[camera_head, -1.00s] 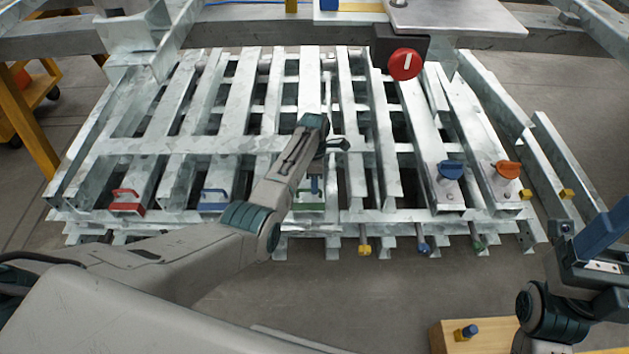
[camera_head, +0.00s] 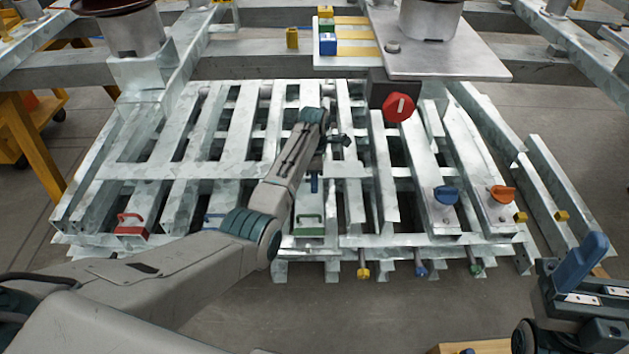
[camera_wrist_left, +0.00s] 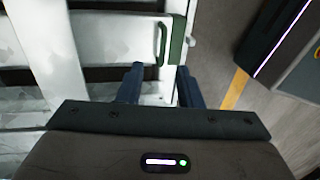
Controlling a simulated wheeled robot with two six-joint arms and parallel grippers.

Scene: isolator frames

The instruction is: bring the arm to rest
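My left arm reaches in from the left in the head view, over the metal frame (camera_head: 240,110). Its gripper (camera_head: 314,184) points down, mostly hidden behind the wrist; a blue finger shows. In the left wrist view the two blue fingers of this gripper (camera_wrist_left: 158,82) stand apart with nothing between them. A green handle (camera_head: 310,222) lies just below the gripper in the head view; its green bracket (camera_wrist_left: 178,42) is beyond the fingertips in the wrist view. My right gripper (camera_head: 582,264) is at the lower right edge, partly cut off; its opening cannot be made out.
A red handle (camera_head: 131,224) and a partly hidden blue handle (camera_head: 213,218) sit left of the green one. A red knob (camera_head: 398,107), a blue knob (camera_head: 446,195) and an orange knob (camera_head: 502,194) stand to the right.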

